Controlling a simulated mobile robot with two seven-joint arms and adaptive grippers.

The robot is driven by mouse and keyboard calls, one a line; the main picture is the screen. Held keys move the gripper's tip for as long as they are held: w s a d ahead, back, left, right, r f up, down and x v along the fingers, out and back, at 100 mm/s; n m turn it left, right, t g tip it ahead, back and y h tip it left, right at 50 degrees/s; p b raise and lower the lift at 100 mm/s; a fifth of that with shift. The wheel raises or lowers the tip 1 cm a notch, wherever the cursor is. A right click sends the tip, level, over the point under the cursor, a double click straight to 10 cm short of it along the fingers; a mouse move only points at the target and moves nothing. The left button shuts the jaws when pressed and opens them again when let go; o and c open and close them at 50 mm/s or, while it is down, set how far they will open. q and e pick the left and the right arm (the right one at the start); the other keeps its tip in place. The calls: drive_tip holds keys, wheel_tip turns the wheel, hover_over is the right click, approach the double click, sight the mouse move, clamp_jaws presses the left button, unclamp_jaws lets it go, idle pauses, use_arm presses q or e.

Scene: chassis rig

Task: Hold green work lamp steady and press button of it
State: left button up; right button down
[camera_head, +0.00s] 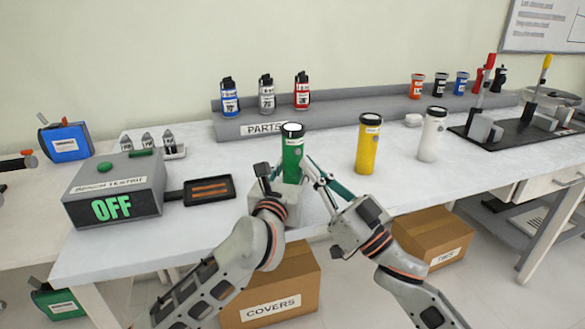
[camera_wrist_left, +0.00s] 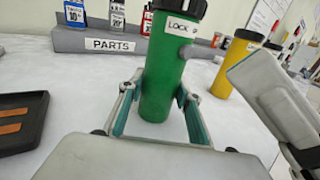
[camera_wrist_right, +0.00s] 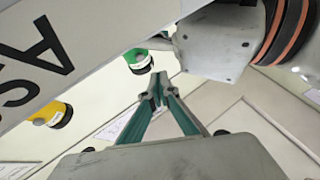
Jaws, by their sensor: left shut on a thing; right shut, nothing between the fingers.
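The green work lamp (camera_head: 292,155) stands upright on the white table, with a black cap and a white label. It also shows in the left wrist view (camera_wrist_left: 160,80), with a small grey round button (camera_wrist_left: 187,51) on its upper right side. My left gripper (camera_head: 278,176) is shut on the lamp's lower body, one finger on each side. My right gripper (camera_head: 312,165) is shut and empty, its fingertips just right of the lamp. In the right wrist view its closed tips (camera_wrist_right: 158,82) point toward the lamp (camera_wrist_right: 137,58); I cannot tell whether they touch it.
A yellow lamp (camera_head: 367,146) and a white lamp (camera_head: 431,136) stand to the right. A grey bench tester (camera_head: 115,187) reading OFF and a black tray (camera_head: 209,190) are on the left. The grey parts rack (camera_head: 345,113) runs behind. The table between is clear.

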sight(288, 139)
drive_tip(key=shift+w+a, duration=0.3)
drive_tip(key=shift+w, duration=0.45)
drive_tip(key=shift+w+a, duration=0.25)
drive_tip(key=shift+w, duration=0.45)
drive_tip(key=shift+w+a, duration=0.1)
drive_tip(key=shift+w, duration=0.05)
idle(0.3)
drive_tip(key=shift+w, duration=0.25)
